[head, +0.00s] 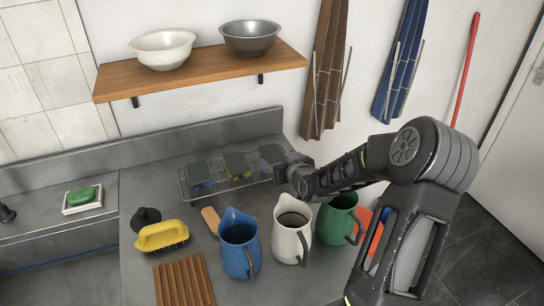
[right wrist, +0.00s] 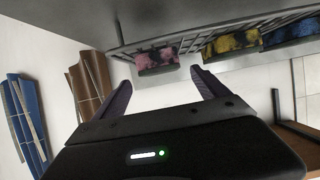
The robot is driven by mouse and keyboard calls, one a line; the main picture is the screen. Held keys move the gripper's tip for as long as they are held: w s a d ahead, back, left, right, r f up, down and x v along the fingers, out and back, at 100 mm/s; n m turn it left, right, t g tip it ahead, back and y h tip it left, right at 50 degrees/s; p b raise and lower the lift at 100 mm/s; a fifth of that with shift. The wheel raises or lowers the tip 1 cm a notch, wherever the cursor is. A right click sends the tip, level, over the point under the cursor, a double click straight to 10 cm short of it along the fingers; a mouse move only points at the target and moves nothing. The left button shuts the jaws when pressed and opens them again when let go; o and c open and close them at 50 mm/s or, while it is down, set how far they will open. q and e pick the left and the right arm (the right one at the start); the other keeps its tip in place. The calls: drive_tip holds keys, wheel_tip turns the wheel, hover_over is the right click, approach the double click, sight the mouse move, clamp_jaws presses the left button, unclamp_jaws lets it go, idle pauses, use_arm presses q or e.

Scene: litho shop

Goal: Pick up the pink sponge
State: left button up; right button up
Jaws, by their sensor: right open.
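The pink sponge (right wrist: 157,60) shows in the right wrist view, at the tray's edge and between the tips of my right gripper's fingers, just beyond them. My right gripper (right wrist: 160,79) is open, with nothing between its fingers. In the head view the right gripper (head: 282,163) is at the right end of the wire tray (head: 184,190) and hides part of it. The pink sponge (head: 268,155) is mostly unclear there, dark and partly covered. My left gripper is not in view.
A yellow sponge (right wrist: 232,43) and a blue sponge (right wrist: 290,29) lie in the same tray. Blue (head: 239,255), white (head: 291,243) and green (head: 336,222) jugs stand in front, near my right arm. A shelf (head: 200,77) with two bowls hangs above.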

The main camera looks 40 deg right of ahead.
sight(273, 154)
drive_tip(key=shift+w+d+f, duration=0.2)
drive_tip(key=shift+w+f, duration=0.1)
drive_tip(key=shift+w, duration=0.3)
drive_tip(key=shift+w+p, duration=0.4)
drive_tip(key=p+x, duration=0.1)
drive_tip(key=x, duration=0.3)
drive_tip(key=shift+p, duration=0.35)
drive_tip(key=shift+w+d+f, duration=0.1)
drive_tip(key=shift+w+f, duration=0.05)
drive_tip(key=shift+w, duration=0.05)
drive_tip(key=c, duration=1.4)
